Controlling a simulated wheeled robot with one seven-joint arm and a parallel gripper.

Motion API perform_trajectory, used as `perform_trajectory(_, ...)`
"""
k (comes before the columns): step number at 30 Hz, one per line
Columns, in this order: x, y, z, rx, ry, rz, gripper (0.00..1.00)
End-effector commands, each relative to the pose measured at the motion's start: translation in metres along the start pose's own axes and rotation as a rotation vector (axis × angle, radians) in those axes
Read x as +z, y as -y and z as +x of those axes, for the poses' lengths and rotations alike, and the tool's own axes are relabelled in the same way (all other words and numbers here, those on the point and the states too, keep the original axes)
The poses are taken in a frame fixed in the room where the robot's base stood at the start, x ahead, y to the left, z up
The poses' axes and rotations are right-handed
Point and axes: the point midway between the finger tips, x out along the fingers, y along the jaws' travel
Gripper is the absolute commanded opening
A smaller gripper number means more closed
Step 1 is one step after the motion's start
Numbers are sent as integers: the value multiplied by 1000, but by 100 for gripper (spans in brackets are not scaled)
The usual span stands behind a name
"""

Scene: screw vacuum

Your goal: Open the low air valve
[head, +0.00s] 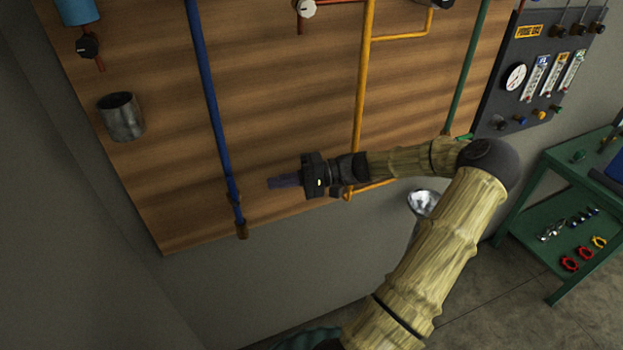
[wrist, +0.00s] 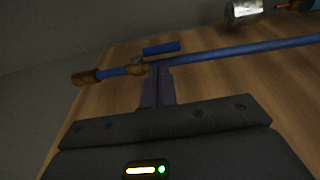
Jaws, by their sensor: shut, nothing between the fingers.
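The low air valve is a brass fitting (wrist: 137,69) near the end of a blue pipe (wrist: 240,52) in the wrist view. Its short blue lever (wrist: 161,47) lies roughly parallel to the pipe, just off its side. In the head view the blue pipe (head: 214,105) runs down the wooden board, and the valve (head: 235,199) is near its lower end. My gripper (head: 272,183) is shut and empty, to the right of the valve. In the wrist view its fingertips (wrist: 156,70) reach up to the pipe beside the brass fitting; I cannot tell whether they touch.
A metal cup (head: 121,117) hangs on the board at the left. Yellow pipes (head: 362,85) and a green pipe (head: 467,70) run to the right. A gauge panel (head: 535,75) and a green cart (head: 567,212) stand further right. The board below the cup is clear.

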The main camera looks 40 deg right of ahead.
Motion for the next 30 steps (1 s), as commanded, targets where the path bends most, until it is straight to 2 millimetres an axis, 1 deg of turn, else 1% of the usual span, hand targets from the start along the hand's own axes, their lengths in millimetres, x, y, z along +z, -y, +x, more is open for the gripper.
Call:
perform_trajectory(1, -1, -6, -10, 1, -2, -3, 0)
perform_trajectory(6, -1, -7, -46, 1, -7, -3, 0)
perform_trajectory(9, 0, -6, -62, 1, -9, -2, 0)
perform_trajectory(12, 0, -6, -73, 0, -10, -1, 0)
perform_trajectory(16, 0, -4, -78, 0, -12, 1, 0)
perform_trajectory(30, 0, -4, -77, 0, -12, 0, 0)
